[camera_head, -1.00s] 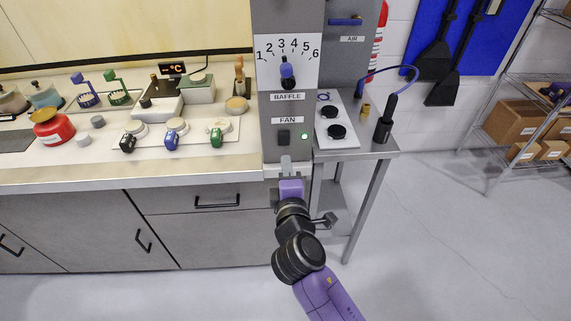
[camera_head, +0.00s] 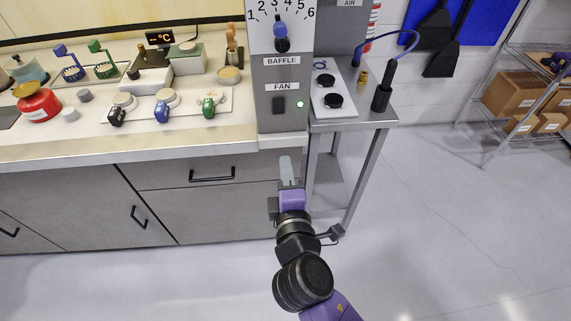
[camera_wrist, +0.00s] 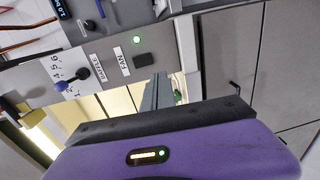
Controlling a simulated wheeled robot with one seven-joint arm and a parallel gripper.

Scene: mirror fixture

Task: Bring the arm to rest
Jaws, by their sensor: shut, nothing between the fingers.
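My gripper (camera_head: 286,168) is shut and empty. In the head view it is in front of the counter edge, below the grey control panel (camera_head: 262,88), and apart from it. In the wrist view the shut fingers (camera_wrist: 157,92) point toward the panel, over the bench. The wrist view shows the same FAN switch (camera_wrist: 146,60) and lamp (camera_wrist: 137,40).
The counter (camera_head: 190,141) at left holds several valves, a red container (camera_head: 39,103) and small instruments. A metal side table (camera_head: 372,117) stands right of the panel. A wire shelf with boxes (camera_head: 515,95) is at far right. Open floor (camera_head: 440,220) lies between.

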